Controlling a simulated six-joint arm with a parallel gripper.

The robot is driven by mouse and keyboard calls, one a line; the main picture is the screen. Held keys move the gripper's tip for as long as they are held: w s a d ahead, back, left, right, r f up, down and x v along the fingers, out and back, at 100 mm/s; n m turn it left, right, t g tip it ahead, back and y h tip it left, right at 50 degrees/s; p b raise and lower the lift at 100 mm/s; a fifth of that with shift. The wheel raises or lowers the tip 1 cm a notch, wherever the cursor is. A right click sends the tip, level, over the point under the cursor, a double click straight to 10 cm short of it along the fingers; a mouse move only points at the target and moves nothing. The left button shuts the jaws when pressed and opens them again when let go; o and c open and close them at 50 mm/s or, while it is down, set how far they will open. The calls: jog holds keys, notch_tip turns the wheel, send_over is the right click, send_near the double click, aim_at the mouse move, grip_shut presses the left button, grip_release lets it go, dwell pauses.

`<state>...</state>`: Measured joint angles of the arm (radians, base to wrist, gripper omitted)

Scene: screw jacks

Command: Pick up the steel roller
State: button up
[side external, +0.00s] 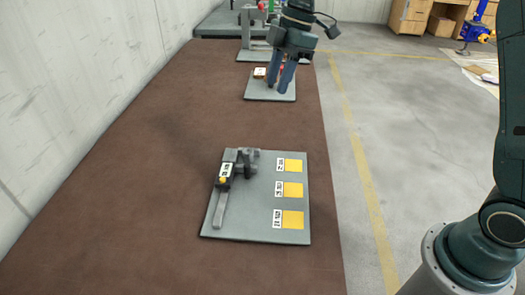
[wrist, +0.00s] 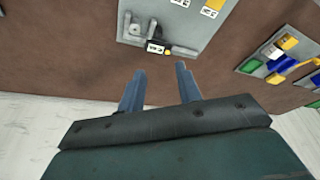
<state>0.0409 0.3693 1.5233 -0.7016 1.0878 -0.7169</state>
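My gripper (side external: 277,88) is over the far grey plate (side external: 258,95) in the side external view, pointing down. In the wrist view my gripper (wrist: 160,69) has its two fingers apart, with nothing between them. A grey metal fixture (side external: 244,164) stands on the near plate (side external: 258,218), with a long grey bar, a black-and-white tag and a yellow knob. Rounded grey parts show at its upper end; I cannot tell for sure which is the steel roller. A grey plate (wrist: 185,30) with a similar tag and yellow knob shows beyond the fingertips in the wrist view.
Three yellow squares with white labels line the near plate's right side. Another plate with green, blue and yellow parts (wrist: 282,62) is at right in the wrist view. The brown table top (side external: 130,185) is clear around the near plate. A wall borders the left.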

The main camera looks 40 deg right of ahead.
jog(key=w+f+n+g, duration=0.2)
jog(key=w+f+n, duration=0.2)
jog(key=w+f, duration=0.3)
jog(key=n, duration=0.4)
send_near(249, 150)
jog(key=f, duration=0.1)
jog(key=shift+w+a+f+g, duration=0.2)
jog(key=shift+w+f+g, duration=0.1)
jog(key=shift+g, duration=0.1)
jog(key=shift+f, duration=0.1)
jog(key=shift+s+a+f, duration=0.2)
jog(key=shift+a+f, duration=0.1)
jog(key=shift+f, duration=0.35)
jog(key=shift+f, duration=0.1)
jog(key=shift+x, duration=2.8)
jog(key=shift+a, duration=0.1)
